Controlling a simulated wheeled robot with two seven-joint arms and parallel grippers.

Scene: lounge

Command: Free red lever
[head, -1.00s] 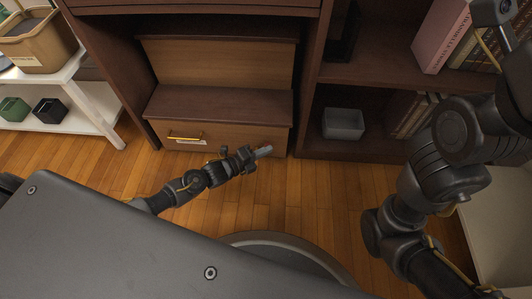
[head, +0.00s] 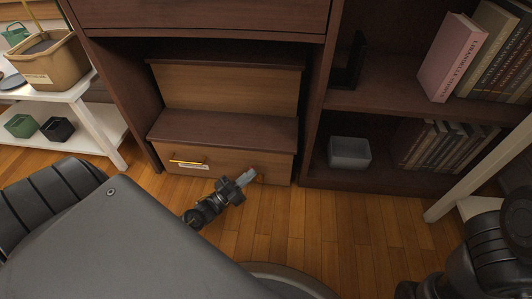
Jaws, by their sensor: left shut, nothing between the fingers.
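No red lever can be made out in the head view. My left gripper (head: 247,176) is shut and empty, low in front of the right part of a wooden drawer front (head: 222,167). I cannot tell whether its fingertips touch the drawer. The drawer front has a yellow bar handle (head: 188,160) on its left part, with a pale label just below it. My left gripper is to the right of this handle, apart from it. My right gripper is out of view; only dark parts of my right arm show at the lower right.
The stepped wooden unit (head: 225,127) stands inside a dark cabinet. A grey bin (head: 349,153) and books (head: 447,146) fill the lower right shelf. A white shelf (head: 88,128) holds a tan basket (head: 48,62) and small green and black boxes. The wooden floor (head: 345,225) is clear.

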